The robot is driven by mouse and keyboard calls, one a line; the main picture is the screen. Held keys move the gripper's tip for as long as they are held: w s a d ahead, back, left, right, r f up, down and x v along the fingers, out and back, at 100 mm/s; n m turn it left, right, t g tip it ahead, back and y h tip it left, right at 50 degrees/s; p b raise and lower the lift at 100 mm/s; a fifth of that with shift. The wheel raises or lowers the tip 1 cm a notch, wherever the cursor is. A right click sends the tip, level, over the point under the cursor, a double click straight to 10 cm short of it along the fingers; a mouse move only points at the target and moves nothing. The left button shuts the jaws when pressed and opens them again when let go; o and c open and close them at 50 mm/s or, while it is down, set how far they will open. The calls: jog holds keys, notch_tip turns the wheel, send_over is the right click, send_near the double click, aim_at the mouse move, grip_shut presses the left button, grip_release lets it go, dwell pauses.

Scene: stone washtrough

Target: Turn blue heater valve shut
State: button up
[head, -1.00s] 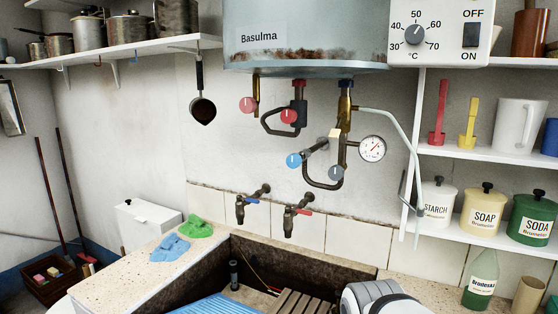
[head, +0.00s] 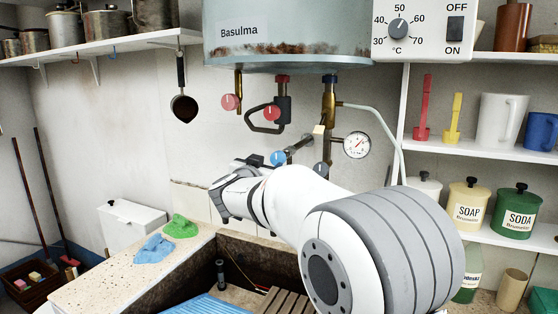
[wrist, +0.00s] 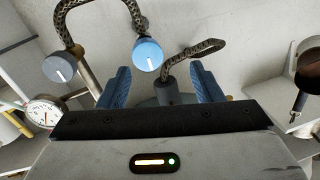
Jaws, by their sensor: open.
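The blue heater valve (head: 277,158) is a round knob with a white pointer line, on the pipework below the heater tank (head: 285,50). In the head view my gripper (head: 252,162) is beside and just left of it, partly hidden by my arm. In the wrist view the blue valve (wrist: 148,54) appears near the left fingertip, its white mark slightly tilted. My gripper (wrist: 160,68) is open there, with a finger to each side and nothing held. A dark cylindrical part (wrist: 166,94) shows between the fingers. Whether a finger touches the valve I cannot tell.
A hanging ladle (head: 183,105) is left. My arm hides the taps; the stone trough (head: 265,255) lies below.

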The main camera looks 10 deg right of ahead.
aim_at(277, 159)
jog(key=w+d, duration=0.1)
jog(key=w, duration=0.1)
jog(key=w+d+m+g+h, duration=0.1)
jog(key=w+d, duration=0.1)
jog(key=w+d+h+p, duration=0.1)
jog(key=w, duration=0.1)
jog(key=shift+w+d+m, duration=0.1)
jog(key=shift+d+m, duration=0.3)
jog(key=shift+c, duration=0.5)
